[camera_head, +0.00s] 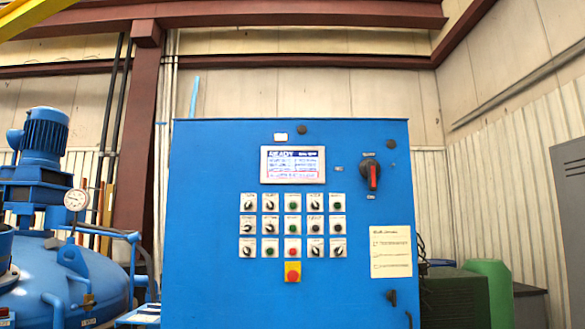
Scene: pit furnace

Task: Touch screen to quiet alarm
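The screen (293,164) is a small white rectangular display in the upper part of a blue control cabinet (220,270). It shows the word READY in a dark header, with lines of blue text and some red near its bottom edge. Nothing covers it. Neither of my grippers nor my arms is in the head view.
Below the screen are rows of knobs and buttons (292,225) and a red emergency stop on yellow (292,272). A red-and-black rotary switch (370,174) is at right. A blue furnace vessel (80,280) with motor stands left; a green container (490,285) stands right.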

